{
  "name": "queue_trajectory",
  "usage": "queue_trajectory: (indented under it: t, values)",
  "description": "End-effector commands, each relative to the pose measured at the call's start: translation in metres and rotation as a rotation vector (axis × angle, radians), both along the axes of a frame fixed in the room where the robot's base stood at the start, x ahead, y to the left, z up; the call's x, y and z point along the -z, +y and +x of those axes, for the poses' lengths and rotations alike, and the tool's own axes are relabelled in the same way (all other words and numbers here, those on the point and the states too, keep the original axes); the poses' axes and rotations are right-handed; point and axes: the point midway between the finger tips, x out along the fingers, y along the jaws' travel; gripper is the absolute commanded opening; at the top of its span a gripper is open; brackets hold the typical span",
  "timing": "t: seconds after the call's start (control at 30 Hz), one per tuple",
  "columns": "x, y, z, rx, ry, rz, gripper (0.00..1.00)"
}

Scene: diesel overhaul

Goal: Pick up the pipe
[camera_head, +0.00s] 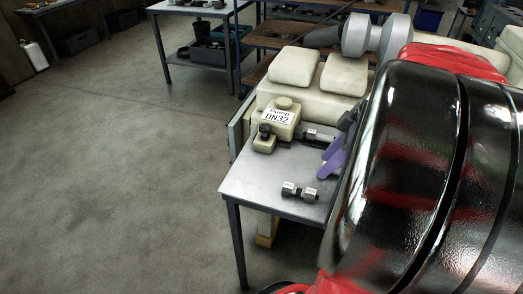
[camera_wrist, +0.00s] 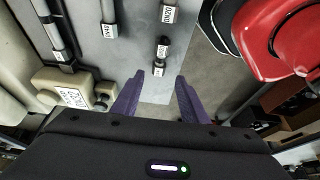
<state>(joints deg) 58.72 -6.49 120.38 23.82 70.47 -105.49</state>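In the head view, one pipe (camera_head: 317,136) lies beside the pump, and a short labelled piece (camera_head: 299,191) lies near the front. In the wrist view, a long pipe (camera_wrist: 50,25) and a shorter one (camera_wrist: 108,14) are at upper left, and a small labelled piece (camera_wrist: 161,54) is ahead of the fingers. I cannot tell which is meant. My gripper (camera_wrist: 160,76) is open and empty, its purple fingers apart above the table edge. It also shows in the head view (camera_head: 328,163).
A cream pump (camera_head: 282,117) labelled DN32 stands at the table's back; it shows in the wrist view (camera_wrist: 72,88). My large black and red body parts fill the right of the head view. A workbench (camera_head: 199,50) stands behind.

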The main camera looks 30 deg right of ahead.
Motion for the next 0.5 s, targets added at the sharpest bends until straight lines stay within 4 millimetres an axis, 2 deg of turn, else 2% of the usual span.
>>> queue_trajectory:
  t: [0.17,0.5]
  values:
    - [0.013,0.003,0.004,0.001,0.001,0.003,0.4]
    - [0.06,0.016,0.019,0.0,0.003,0.004,0.4]
